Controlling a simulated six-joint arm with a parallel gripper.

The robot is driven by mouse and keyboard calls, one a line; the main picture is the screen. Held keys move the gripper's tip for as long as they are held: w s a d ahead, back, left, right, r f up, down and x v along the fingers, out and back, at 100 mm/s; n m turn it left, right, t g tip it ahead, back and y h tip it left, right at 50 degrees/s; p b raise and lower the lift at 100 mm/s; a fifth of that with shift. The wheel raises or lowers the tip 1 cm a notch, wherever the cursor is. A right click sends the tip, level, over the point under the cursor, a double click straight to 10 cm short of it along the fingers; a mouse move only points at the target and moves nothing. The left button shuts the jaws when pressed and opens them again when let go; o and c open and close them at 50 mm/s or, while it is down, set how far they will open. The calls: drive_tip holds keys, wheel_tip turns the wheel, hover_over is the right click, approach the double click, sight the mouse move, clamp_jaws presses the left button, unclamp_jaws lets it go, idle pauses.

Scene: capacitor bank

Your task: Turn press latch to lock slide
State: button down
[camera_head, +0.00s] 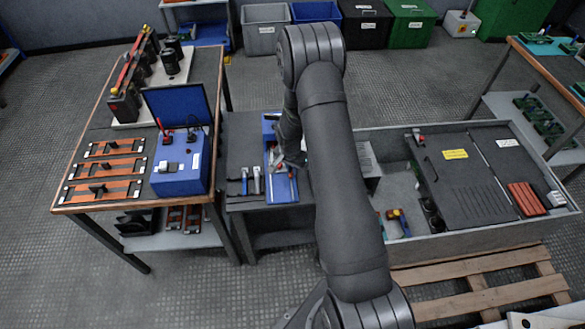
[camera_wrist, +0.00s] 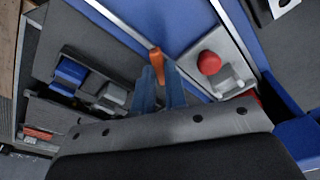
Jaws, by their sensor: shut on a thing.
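The press (camera_head: 284,188) is a blue bench unit on a small dark table in the middle of the head view. In the wrist view its blue face (camera_wrist: 200,20) fills the top, with a metal rail running across. The orange press latch (camera_wrist: 157,64) stands up between my fingertips. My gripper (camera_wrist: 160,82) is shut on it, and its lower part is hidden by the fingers. A red knob (camera_wrist: 209,62) on a light grey block sits just right of the latch. In the head view my gripper (camera_head: 291,160) is over the press and mostly hidden by my arm.
Small hand tools (camera_head: 250,182) lie left of the press. A blue box (camera_head: 180,172) with an open lid stands on the left workbench. A grey crate (camera_head: 478,247) with dark panels is on the right. A wooden pallet (camera_head: 485,298) lies in front of it.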

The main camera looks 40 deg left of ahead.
drive_tip(key=m, duration=0.3)
drive_tip(key=shift+w+d+m+h, duration=0.2)
drive_tip(key=shift+m+h, duration=0.1)
drive_tip(key=shift+m, duration=0.1)
drive_tip(key=shift+s+d+m, duration=0.1)
drive_tip(key=shift+m, duration=0.8)
drive_tip(key=m, duration=0.3)
drive_tip(key=m+h, duration=0.1)
drive_tip(key=m, duration=0.2)
drive_tip(key=shift+s+f+g, duration=0.1)
drive_tip(key=shift+g, duration=0.2)
drive_tip(key=c, duration=1.6)
unclamp_jaws()
drive_tip(key=shift+d, duration=0.1)
drive_tip(key=shift+c, duration=0.2)
drive_tip(key=shift+a, duration=0.25)
